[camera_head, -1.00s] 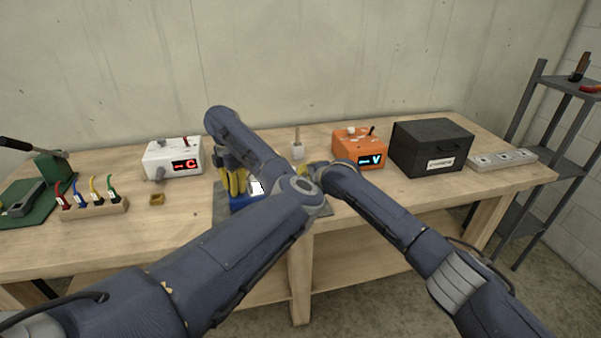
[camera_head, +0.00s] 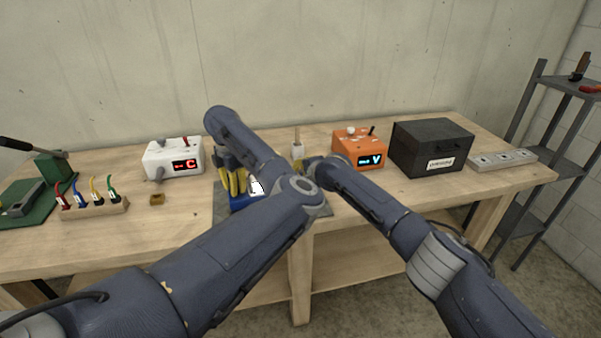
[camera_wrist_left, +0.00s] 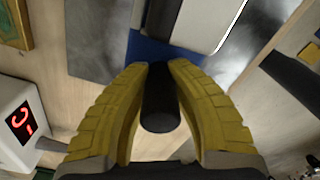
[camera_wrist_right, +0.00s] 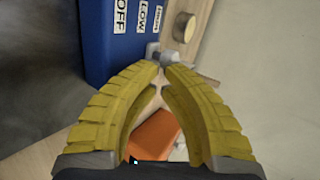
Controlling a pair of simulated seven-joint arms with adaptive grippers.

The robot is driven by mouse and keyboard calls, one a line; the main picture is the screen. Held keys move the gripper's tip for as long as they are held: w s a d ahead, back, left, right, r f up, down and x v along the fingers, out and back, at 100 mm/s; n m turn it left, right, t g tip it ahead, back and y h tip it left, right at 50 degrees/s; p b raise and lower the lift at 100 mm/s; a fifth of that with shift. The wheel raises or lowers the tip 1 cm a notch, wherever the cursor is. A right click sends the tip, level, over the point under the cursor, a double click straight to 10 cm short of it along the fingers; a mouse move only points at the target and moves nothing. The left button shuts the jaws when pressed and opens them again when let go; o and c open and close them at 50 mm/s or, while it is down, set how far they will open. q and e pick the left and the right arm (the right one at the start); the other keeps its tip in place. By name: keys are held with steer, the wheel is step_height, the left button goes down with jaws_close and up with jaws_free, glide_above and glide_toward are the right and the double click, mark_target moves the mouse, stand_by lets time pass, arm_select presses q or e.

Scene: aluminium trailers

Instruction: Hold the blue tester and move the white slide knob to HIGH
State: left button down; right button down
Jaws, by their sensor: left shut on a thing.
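The blue tester (camera_head: 242,203) with a white-grey face is on the grey mat at the bench's front. My left gripper (camera_head: 235,185) is there, its yellow fingers shut on a dark cylindrical part (camera_wrist_left: 159,105) beside the tester's blue body (camera_wrist_left: 160,50). In the right wrist view the tester's blue side (camera_wrist_right: 97,45) carries the labels OFF, LOW and a third that I cannot read. A whitish piece (camera_wrist_right: 152,50), perhaps the slide knob, is just beyond the tips of my right gripper (camera_wrist_right: 160,68). Those tips are nearly together; contact is unclear.
A white device (camera_head: 173,158) reading C stands left, an orange device (camera_head: 358,148) reading V right. A black box (camera_head: 432,147) and a grey strip (camera_head: 502,159) are farther right. Coloured pieces stand in a wooden rack (camera_head: 95,209).

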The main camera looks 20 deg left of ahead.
steer(key=shift+w+a+r, duration=0.25)
steer(key=shift+w+a, duration=0.15)
steer(key=shift+w, duration=0.1)
steer(key=shift+w+a+f, duration=0.25)
steer(key=shift+a, duration=0.1)
steer(key=shift+s+d, duration=0.1)
stand_by(0.4)
steer(key=shift+s+d, duration=1.05)
steer(key=shift+d, duration=0.25)
steer(key=shift+s+d+r, duration=0.15)
steer(key=shift+s+d, duration=0.05)
steer(key=shift+d, duration=0.05)
steer(key=v, duration=0.9)
steer(key=shift+s+d+r, duration=0.15)
steer(key=shift+d+r, duration=0.05)
steer(key=shift+d, duration=0.05)
